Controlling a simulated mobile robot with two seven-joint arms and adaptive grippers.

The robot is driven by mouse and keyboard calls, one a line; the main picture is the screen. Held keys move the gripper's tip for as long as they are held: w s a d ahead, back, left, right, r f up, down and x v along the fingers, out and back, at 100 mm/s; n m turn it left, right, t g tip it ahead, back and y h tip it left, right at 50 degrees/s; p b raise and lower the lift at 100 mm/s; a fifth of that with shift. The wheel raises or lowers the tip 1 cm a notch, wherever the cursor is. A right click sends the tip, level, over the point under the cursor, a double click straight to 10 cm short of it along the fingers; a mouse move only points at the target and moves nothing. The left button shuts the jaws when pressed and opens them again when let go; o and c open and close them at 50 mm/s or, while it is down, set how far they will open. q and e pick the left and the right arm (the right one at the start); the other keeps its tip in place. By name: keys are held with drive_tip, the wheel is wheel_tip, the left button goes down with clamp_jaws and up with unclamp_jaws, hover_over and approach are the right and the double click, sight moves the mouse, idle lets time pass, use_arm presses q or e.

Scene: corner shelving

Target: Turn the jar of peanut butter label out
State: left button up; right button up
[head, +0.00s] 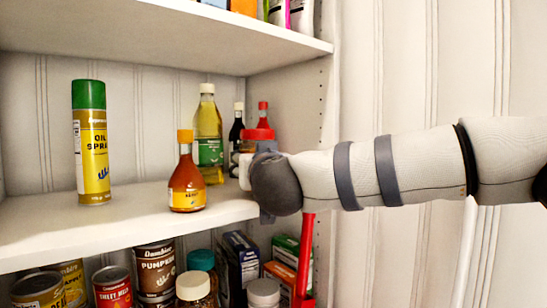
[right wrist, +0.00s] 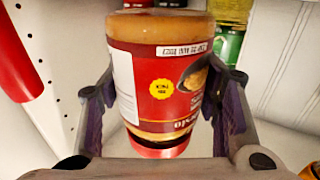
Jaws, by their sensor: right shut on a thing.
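The peanut butter jar, with a red lid (head: 258,134), stands on the middle shelf near the right side wall; my right gripper (head: 268,178) hides most of it in the head view. In the right wrist view the jar (right wrist: 150,60) appears upside down between the two fingers of my right gripper (right wrist: 166,92), which is shut on its sides. Its red label shows a yellow round badge, a white text panel at left and a partly visible picture with lettering at right. My left gripper is not in view.
A sauce bottle (head: 187,180), an oil bottle (head: 208,130) and a dark bottle (head: 236,130) stand left of the jar. An oil spray can (head: 92,150) stands farther left. A red pole-like thing (head: 304,255) is below my right arm. Cans and boxes fill the lower shelf.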

drive_tip(key=shift+w+d+f+n+g+y+b, duration=0.15)
drive_tip(key=shift+n+y+b, duration=0.25)
drive_tip(key=shift+y, duration=0.25)
drive_tip(key=shift+a+f+n+g+y+b, duration=0.15)
drive_tip(key=shift+n+y+b, duration=0.1)
drive_tip(key=shift+n+y, duration=0.35)
drive_tip(key=shift+d+n+g+y+b, duration=0.1)
drive_tip(key=shift+n+g+y+b, duration=0.45)
drive_tip(key=shift+y, duration=0.45)
drive_tip(key=shift+d+n+g+y+b, duration=0.1)
drive_tip(key=shift+n+g+y+b, duration=0.2)
drive_tip(key=shift+n+y, duration=0.5)
drive_tip(key=shift+r+n+g+y, duration=0.3)
drive_tip(key=shift+n+g+y, duration=0.25)
drive_tip(key=shift+y, duration=0.5)
drive_tip(key=shift+r+n+y+p, duration=0.15)
drive_tip(key=shift+n+y+p, duration=0.15)
drive_tip(key=shift+y, duration=0.1)
drive_tip(key=shift+n+g+y, duration=0.4)
drive_tip(key=shift+g, duration=0.1)
drive_tip(key=shift+n+g+y, duration=0.5)
drive_tip(key=shift+g+y, duration=0.2)
drive_tip(key=shift+a+f, duration=0.1)
drive_tip(key=shift+f, duration=0.65)
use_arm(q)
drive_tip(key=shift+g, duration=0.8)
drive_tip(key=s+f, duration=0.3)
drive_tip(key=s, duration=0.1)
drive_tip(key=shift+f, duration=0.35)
